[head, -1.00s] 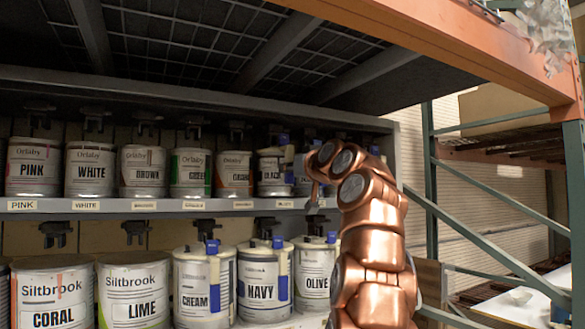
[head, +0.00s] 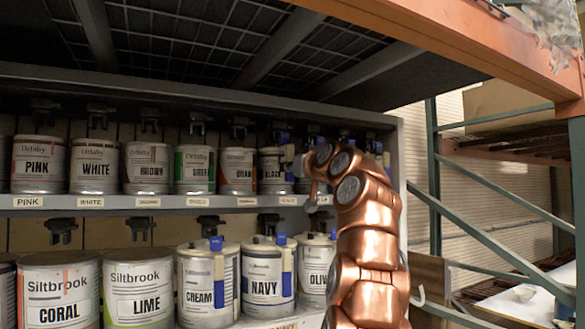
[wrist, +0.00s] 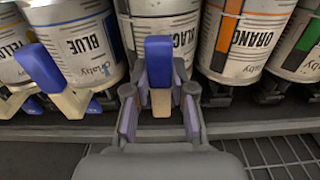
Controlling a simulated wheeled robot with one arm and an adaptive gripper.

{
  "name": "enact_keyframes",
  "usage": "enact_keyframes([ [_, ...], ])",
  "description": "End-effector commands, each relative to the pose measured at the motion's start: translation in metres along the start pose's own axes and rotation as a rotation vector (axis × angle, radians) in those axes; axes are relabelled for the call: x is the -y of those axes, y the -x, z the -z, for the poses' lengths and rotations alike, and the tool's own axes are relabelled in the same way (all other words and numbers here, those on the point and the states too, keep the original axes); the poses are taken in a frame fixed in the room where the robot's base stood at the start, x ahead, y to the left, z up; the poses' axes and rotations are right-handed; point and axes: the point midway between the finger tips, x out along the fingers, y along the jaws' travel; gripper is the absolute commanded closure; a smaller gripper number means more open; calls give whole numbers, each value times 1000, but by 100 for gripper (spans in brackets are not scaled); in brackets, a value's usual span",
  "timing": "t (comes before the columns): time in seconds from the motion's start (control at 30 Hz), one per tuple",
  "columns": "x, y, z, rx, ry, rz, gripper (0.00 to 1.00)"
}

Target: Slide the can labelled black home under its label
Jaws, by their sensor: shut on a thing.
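The can labelled black (head: 272,175) stands upright on the upper shelf, right of the orange can (head: 238,172). In the wrist view the black can (wrist: 182,38) faces me, with a handle of blue and tan (wrist: 159,60) at its front. My gripper (wrist: 160,108) is shut on that handle, one finger on each side. In the head view my copper arm hides the jaws and part of the shelf to the right. A small shelf label (head: 288,200) sits below and slightly right of the black can; its text is too small to read.
The blue can (wrist: 85,42), with its own handle, stands beside the black can in the wrist view. The orange can (wrist: 243,38) is close on the other side. Lower-shelf cans, such as the navy can (head: 266,270), stand below. A rack upright (head: 399,150) is at right.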

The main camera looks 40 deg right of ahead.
Motion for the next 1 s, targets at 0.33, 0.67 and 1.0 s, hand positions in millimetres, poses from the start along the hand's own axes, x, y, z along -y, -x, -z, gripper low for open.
enact_keyframes([
  [0.33,0,0,3,-7,1,-1,100],
  [0.67,0,0,2,-4,1,-1,51],
  [1.0,0,0,0,-1,1,-1,47],
])
